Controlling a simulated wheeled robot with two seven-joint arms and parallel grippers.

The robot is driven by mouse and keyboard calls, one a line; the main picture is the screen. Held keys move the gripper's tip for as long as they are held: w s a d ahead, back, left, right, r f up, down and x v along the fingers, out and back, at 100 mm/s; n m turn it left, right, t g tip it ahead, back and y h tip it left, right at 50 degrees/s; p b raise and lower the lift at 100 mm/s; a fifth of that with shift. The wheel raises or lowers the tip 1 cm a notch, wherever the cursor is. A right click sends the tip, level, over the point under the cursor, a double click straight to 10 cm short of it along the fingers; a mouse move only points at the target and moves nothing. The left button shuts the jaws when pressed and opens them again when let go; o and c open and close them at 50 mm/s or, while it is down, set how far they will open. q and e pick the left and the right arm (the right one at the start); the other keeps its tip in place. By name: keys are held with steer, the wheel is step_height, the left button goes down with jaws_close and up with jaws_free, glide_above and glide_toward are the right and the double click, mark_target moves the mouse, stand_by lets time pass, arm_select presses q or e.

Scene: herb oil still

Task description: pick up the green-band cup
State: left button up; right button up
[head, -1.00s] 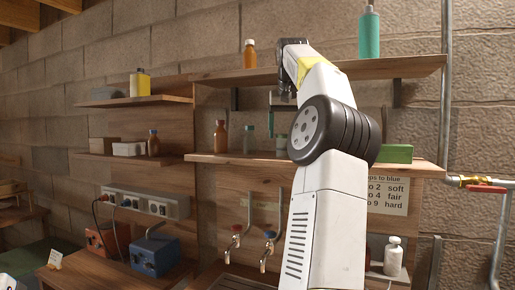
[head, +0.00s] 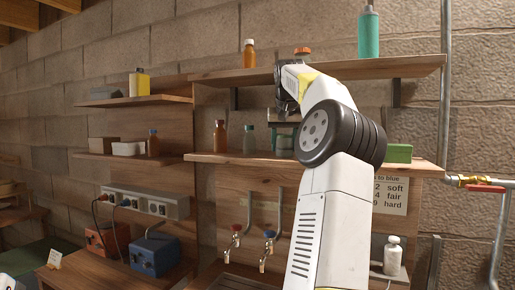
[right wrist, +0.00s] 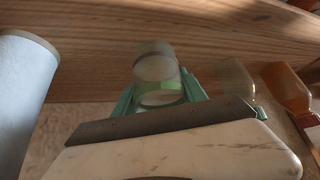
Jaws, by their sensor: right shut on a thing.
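The green-band cup (right wrist: 155,68) is a pale, clear cup with a green stripe, seen in the right wrist view between two teal fingers. My right gripper (right wrist: 160,88) is shut on it. In the head view the cup (head: 284,142) shows at the middle shelf, partly hidden by my right arm. I cannot tell whether the cup's base touches the shelf.
The middle shelf (head: 230,158) also holds a brown bottle (head: 220,136), a grey-green jar (head: 249,139) and a green box (head: 398,153). In the wrist view a pale cylinder (right wrist: 22,85) stands at left.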

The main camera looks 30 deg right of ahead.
steer(key=shift+r, duration=0.2)
steer(key=shift+s+r, duration=0.1)
steer(key=shift+r, duration=0.05)
steer(key=s+a, duration=0.4)
steer(key=s, duration=0.3)
steer(key=s+a, duration=0.4)
steer(key=s, duration=0.4)
steer(key=shift+s+a, duration=0.3)
steer(key=shift+a, duration=0.05)
